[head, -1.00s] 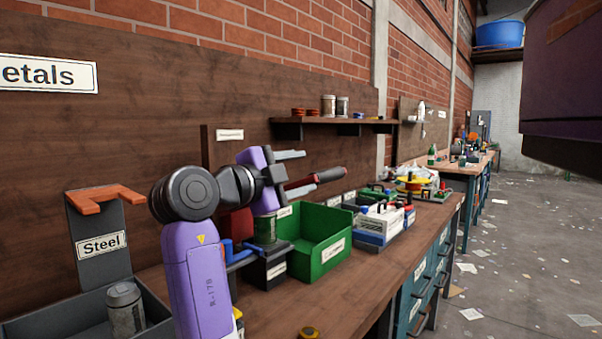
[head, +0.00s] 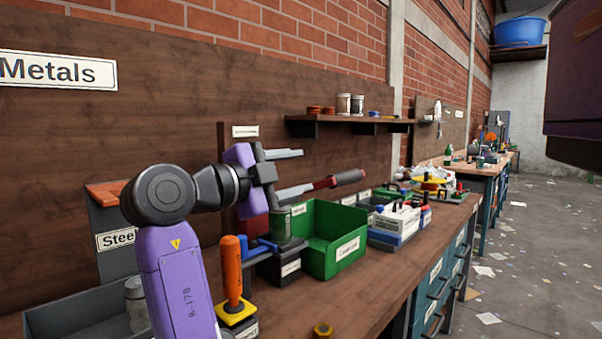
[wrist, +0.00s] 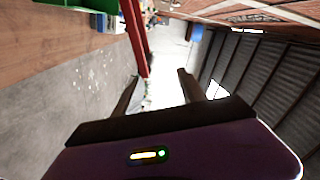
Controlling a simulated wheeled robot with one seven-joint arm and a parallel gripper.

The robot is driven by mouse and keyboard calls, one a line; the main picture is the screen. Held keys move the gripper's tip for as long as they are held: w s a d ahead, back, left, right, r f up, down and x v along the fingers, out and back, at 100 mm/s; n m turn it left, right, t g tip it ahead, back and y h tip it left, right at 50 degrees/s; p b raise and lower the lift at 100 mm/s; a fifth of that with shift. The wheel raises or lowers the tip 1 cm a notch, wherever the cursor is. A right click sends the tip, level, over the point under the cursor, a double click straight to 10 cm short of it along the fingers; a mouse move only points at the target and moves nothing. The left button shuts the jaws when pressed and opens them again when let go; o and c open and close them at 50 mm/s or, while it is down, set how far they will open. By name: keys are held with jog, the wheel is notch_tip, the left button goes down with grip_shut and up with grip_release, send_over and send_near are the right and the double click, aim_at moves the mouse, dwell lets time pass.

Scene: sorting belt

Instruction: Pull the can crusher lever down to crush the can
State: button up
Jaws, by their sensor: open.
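The can crusher stands against the back board in the head view. Its red lever with a dark grip (head: 349,177) slants up to the right. A green can (head: 280,225) stands upright at the crusher, below my gripper. My gripper (head: 303,170) is open and empty, fingers pointing right, beside the lever; the lower finger overlaps the lever in the picture. In the wrist view, the red lever (wrist: 137,38) runs down from the top edge toward the space between my fingertips (wrist: 156,84), closer to the left finger. I cannot tell whether they touch.
A green bin (head: 335,232) stands right of the crusher. An orange upright handle on a yellow base (head: 232,272) stands in front on the bench. A grey steel bin (head: 60,310) is at left. A shelf (head: 350,121) hangs above. The bench front (head: 350,310) is mostly clear.

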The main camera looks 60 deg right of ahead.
jog(key=shift+v, duration=1.5)
jog(key=shift+b, duration=0.4)
